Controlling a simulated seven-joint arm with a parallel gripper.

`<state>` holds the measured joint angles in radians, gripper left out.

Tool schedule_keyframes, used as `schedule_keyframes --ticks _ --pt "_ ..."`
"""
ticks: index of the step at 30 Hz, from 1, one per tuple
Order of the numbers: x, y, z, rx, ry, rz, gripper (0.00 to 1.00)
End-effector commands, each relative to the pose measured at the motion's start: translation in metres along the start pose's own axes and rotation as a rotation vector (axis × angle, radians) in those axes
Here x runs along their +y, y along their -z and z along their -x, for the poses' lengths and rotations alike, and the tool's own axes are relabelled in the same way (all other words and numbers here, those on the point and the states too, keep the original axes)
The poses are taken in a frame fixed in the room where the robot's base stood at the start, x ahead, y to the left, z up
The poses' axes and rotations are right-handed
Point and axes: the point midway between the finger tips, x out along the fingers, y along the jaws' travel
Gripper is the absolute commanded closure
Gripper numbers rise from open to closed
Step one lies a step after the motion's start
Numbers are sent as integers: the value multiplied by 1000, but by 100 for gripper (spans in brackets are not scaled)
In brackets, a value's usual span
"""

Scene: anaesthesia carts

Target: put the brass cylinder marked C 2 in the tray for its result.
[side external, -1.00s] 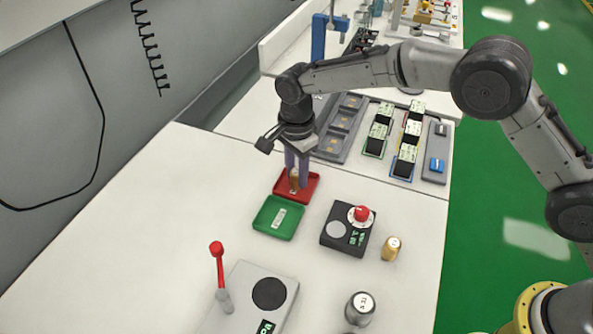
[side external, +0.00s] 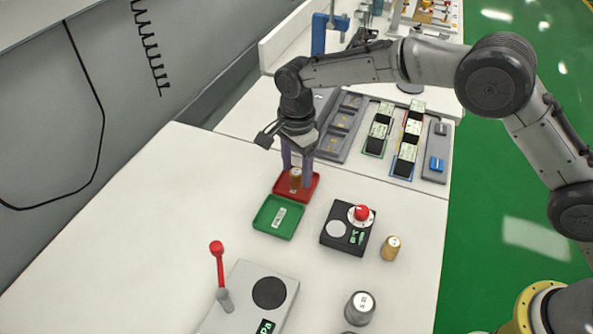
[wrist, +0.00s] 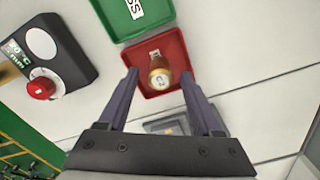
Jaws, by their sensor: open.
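A brass cylinder (side external: 295,179) stands upright in the red tray (side external: 311,194). In the wrist view the cylinder (wrist: 160,76) shows a pale marked top, too small to read, inside the red tray (wrist: 138,62). My gripper (side external: 298,174) is open, with one finger on each side of the cylinder and a gap to it. In the wrist view the open fingers (wrist: 160,80) straddle the cylinder. The green tray (side external: 278,217) lies beside the red one, with a label on it, and is empty of cylinders.
A black device with a red knob (side external: 349,227) stands right of the trays, with another brass cylinder (side external: 391,248) beside it. A silver cylinder (side external: 360,308) and a grey unit with a red lever (side external: 218,265) are in front. Bare table lies left of the trays.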

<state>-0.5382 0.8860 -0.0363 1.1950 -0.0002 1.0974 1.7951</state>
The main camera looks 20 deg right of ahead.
Motion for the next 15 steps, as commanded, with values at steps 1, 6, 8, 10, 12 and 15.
schedule_keyframes --ticks 1,6,8,10,12,15 --pt "-1 0 9 -1 4 0 34" --pt "-1 0 45 -1 6 0 34" --pt "-1 0 58 -1 6 0 34" --pt "-1 0 72 -1 6 0 34" --pt "-1 0 83 -1 5 0 34" --pt "-1 0 96 -1 4 0 34"
